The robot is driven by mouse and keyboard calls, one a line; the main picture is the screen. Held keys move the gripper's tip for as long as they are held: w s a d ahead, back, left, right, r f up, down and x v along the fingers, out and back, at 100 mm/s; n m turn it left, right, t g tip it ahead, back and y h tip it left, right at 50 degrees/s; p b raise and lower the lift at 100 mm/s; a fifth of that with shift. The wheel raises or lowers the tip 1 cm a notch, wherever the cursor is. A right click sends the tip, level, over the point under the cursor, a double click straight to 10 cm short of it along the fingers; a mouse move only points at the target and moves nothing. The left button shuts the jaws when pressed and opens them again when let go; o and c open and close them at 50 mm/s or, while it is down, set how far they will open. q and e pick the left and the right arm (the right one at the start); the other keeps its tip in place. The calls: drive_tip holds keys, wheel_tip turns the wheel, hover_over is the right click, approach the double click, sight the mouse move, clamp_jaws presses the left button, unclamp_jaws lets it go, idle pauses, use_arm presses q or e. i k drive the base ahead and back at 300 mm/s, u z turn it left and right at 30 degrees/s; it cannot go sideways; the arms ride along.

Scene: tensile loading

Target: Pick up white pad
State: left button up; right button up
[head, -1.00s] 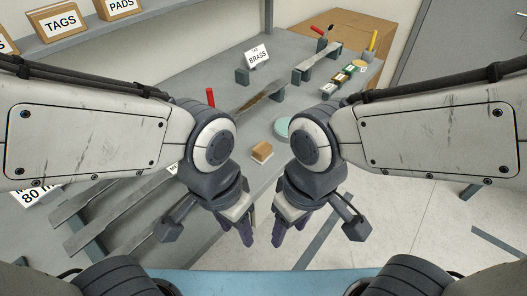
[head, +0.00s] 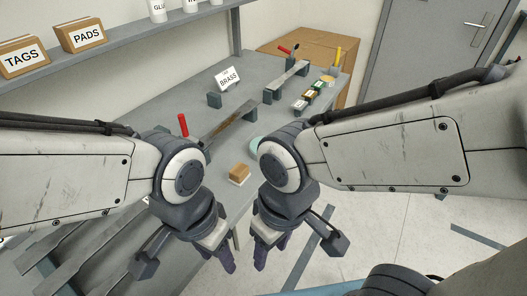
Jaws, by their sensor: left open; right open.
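A small tan block (head: 239,170) with a thin white layer (head: 238,181) under it sits on the grey bench near its front edge. I cannot tell whether this white layer is the white pad. My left gripper (head: 217,252) is open and empty, in front of the bench edge and below the block in the picture. My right gripper (head: 268,250) is open and empty just right of it, over the floor. Both point downward, apart from the block.
A BRASS sign (head: 229,78), small coloured boxes (head: 308,97) and a red-handled tool (head: 183,125) are on the bench (head: 190,98). A pale green disc (head: 256,144) is partly hidden by my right arm. Boxes marked TAGS (head: 24,56) and PADS (head: 82,36) stand on a shelf.

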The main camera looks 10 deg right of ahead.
sight(239, 173)
drive_tip(key=k, duration=0.5)
drive_tip(key=z, duration=1)
drive_tip(key=i, duration=1.05)
drive_tip(key=u, duration=2)
